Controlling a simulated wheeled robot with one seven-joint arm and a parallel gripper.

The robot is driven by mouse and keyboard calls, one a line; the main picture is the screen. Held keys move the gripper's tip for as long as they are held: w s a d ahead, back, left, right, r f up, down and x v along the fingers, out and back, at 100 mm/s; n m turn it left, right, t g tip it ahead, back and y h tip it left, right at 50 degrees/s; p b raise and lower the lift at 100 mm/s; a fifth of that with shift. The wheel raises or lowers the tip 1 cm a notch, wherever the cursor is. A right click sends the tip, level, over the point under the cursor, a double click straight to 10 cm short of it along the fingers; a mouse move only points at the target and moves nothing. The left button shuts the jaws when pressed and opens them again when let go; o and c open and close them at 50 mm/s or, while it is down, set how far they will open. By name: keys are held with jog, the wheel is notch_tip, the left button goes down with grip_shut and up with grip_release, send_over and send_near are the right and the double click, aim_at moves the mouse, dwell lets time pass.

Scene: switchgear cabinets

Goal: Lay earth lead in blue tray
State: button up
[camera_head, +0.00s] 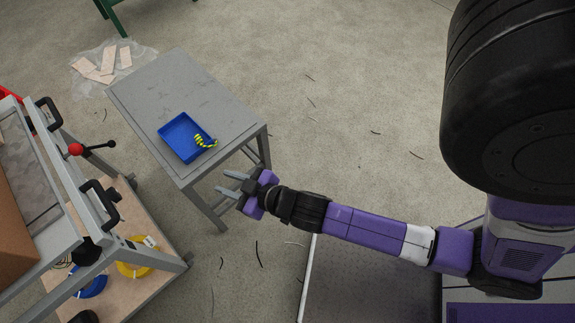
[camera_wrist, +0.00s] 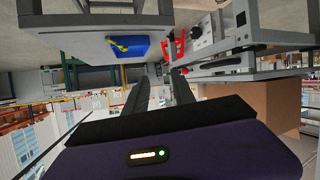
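The blue tray (camera_head: 183,152) sits on the grey table, and its side also shows in the wrist view (camera_wrist: 138,51). The yellow-green earth lead (camera_head: 204,141) lies coiled at the tray's right side, and one end reaches its right rim. I cannot tell whether that end rests on or over the rim. A bit of the lead shows in the wrist view (camera_wrist: 119,46). My gripper (camera_head: 228,183) is open and empty, off the table's front edge, apart from tray and lead. Its two fingers also stand apart in the wrist view (camera_wrist: 159,78).
The grey table (camera_head: 160,85) is otherwise bare. At the left stands a cart (camera_head: 170,266) with black handles, a red-knobbed lever (camera_head: 76,149) and blue and yellow coils (camera_head: 135,270) on its lower shelf. Cardboard pieces (camera_head: 98,68) lie on the floor behind. Open floor extends right of the table.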

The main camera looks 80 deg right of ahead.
jog(key=s+a+r+n+t+y, duration=0.1)
jog(key=s+a+r, duration=0.3)
jog(key=s+r, duration=0.4)
jog(key=s+a+r+y, duration=0.2)
jog(key=s+a+r, duration=0.2)
jog(key=s+r, duration=0.5)
jog(key=shift+r+n+t, duration=0.35)
jog(key=shift+n+t, duration=0.05)
jog(key=shift+o, duration=0.2)
jog(key=shift+f, duration=0.1)
